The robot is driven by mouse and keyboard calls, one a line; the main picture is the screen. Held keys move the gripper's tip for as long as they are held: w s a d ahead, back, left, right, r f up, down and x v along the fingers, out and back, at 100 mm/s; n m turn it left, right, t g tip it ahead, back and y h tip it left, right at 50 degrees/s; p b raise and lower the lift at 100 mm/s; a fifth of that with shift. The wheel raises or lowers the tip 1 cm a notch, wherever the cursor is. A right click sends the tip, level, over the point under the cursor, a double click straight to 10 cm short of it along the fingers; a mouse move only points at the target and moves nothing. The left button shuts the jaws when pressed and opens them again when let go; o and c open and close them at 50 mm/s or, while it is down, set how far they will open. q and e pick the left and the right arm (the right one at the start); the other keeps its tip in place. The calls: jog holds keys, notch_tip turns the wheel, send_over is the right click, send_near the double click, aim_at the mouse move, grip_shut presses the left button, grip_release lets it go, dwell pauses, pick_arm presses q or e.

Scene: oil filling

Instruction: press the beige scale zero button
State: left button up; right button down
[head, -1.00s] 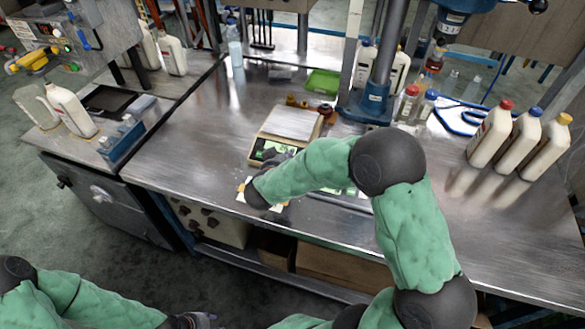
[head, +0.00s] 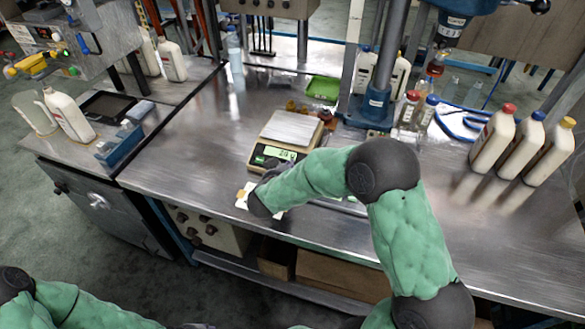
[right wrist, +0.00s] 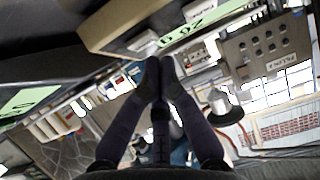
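The beige scale (head: 257,142) stands on the steel bench with a silver weighing plate (head: 292,127) on top. Its green display (head: 280,153) is lit with digits, too small to read surely. My right gripper (head: 274,171) is at the scale's front edge, partly hidden by my wrist. In the right wrist view the scale (right wrist: 118,24) hangs above, and the gripper's fingertips (right wrist: 160,66) are together with nothing between them, close to its front panel. Whether they touch a button cannot be told; the zero button is not clearly visible.
A pale card or paper (head: 243,196) lies beside my right wrist. Small brown jars (head: 325,115) stand behind the scale, near a green tray (head: 323,88). A blue-based press column (head: 376,103) and several white bottles (head: 493,142) stand right. Bench left of the scale is clear.

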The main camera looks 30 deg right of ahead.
jog(key=shift+f, duration=0.2)
dwell(0.7)
jog(key=shift+w+d+f, duration=0.1)
jog(key=shift+d+f, duration=0.05)
jog(key=shift+f, duration=0.05)
jog(key=shift+f, duration=0.4)
dwell(0.8)
jog(key=shift+r, duration=0.1)
jog(key=shift+r+p, duration=0.7)
jog(key=shift+p, duration=0.25)
jog(key=shift+r, duration=0.1)
jog(key=r+p, duration=0.1)
jog(key=s+a+r+p, duration=0.1)
jog(key=r+p, duration=0.2)
jog(key=p, duration=0.1)
jog(key=shift+s+a+r, duration=0.2)
jog(key=shift+a, duration=0.1)
